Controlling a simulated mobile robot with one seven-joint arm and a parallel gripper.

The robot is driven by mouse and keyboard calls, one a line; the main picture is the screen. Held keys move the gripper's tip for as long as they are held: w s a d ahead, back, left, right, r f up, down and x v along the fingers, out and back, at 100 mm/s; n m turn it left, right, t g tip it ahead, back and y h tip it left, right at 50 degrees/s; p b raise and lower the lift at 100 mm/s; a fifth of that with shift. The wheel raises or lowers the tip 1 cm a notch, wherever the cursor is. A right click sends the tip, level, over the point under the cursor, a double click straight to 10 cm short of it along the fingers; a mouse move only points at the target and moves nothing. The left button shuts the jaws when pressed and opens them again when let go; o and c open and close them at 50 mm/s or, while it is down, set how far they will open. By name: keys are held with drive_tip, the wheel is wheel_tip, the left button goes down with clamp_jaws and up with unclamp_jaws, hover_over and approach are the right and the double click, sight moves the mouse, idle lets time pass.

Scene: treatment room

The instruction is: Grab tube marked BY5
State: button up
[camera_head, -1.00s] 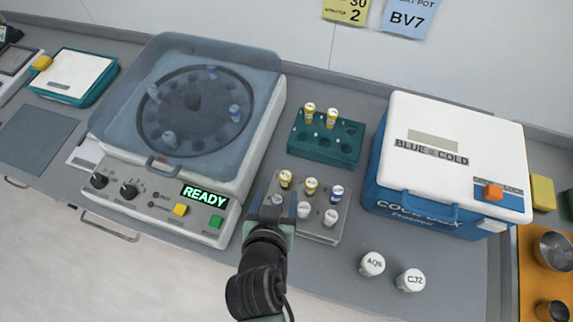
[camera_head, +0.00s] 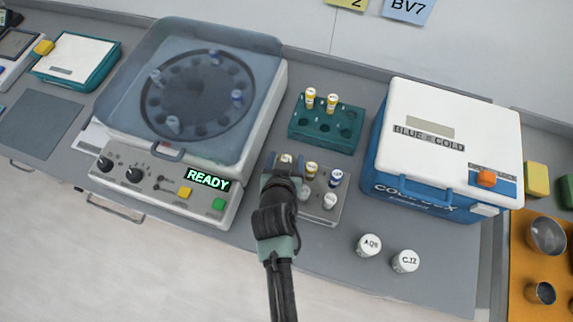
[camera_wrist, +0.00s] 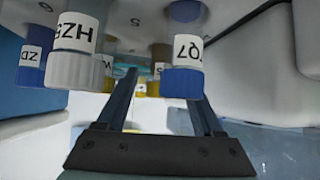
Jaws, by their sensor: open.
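The grey rack (camera_head: 322,217) holds tubes with yellow, blue and white caps. No label that I can read says BY5.
A green rack (camera_head: 325,140) behind holds two yellow-capped tubes. The centrifuge (camera_head: 190,100), lid down, shows READY at left. A blue cool box (camera_head: 430,150) stands at right. White-capped tubes AQ6 (camera_head: 368,245) and CJ2 (camera_head: 405,261) stand on the counter in front.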

drive_tip(key=shift+x, duration=1.35)
drive_tip(key=shift+d, duration=0.1)
clamp_jaws()
